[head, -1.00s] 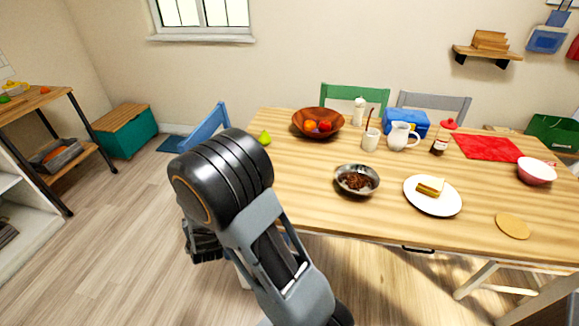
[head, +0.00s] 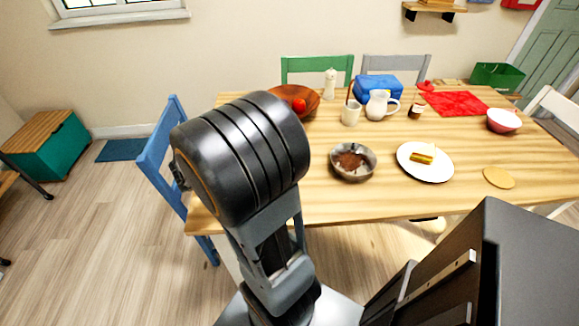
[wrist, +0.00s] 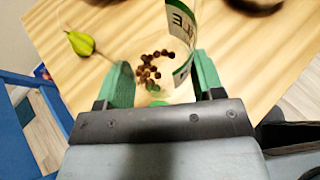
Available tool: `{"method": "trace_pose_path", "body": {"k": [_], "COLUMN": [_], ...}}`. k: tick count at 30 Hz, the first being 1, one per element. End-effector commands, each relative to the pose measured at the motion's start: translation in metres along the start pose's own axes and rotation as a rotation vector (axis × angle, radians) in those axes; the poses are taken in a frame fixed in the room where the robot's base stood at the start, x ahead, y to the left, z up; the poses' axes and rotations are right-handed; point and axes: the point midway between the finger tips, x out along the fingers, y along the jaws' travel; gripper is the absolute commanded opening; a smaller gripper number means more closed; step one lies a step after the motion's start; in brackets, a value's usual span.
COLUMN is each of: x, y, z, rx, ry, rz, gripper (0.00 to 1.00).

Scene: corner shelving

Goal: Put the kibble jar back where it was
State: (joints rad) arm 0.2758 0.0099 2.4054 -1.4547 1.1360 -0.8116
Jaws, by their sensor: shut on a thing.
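My gripper (wrist: 163,82) is shut on the kibble jar (wrist: 180,38) in the wrist view, with a green finger on either side. The jar is clear, with a white and green label, and brown kibble pieces (wrist: 152,64) show through it. The wooden tabletop lies behind the jar in that view; I cannot tell whether the jar touches it. In the head view my arm hides the gripper and jar. A metal bowl (head: 353,150) with brown contents stands on the table (head: 330,205).
A green pear (wrist: 80,43) lies near the jar in the wrist view. A blue chair (head: 165,150) stands at the table's left. A wooden bowl (head: 310,95), white pitcher (head: 380,105) and plate (head: 412,170) are on the table. A teal chest (head: 60,150) is far left.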

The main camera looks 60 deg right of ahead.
Motion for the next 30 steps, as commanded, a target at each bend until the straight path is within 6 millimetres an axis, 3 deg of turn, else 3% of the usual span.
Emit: {"method": "trace_pose_path", "body": {"k": [3, 6, 11, 14, 23, 30], "x": [0.011, 0.013, 0.016, 0.028, 0.102, 0.142], "y": [-0.047, -0.075, -0.099, -0.099, -0.066, -0.050], "z": [0.008, 0.010, 0.008, 0.006, 0.001, -0.023], "rx": [0.087, 0.139, 0.186, 0.196, 0.197, 0.196], "ry": [0.002, 0.005, 0.007, 0.007, 0.007, 0.008], "rz": [-0.203, -0.328, -0.443, -0.471, -0.473, -0.469], "gripper": [0.26, 0.26, 0.26, 0.26, 0.26, 0.26]}}
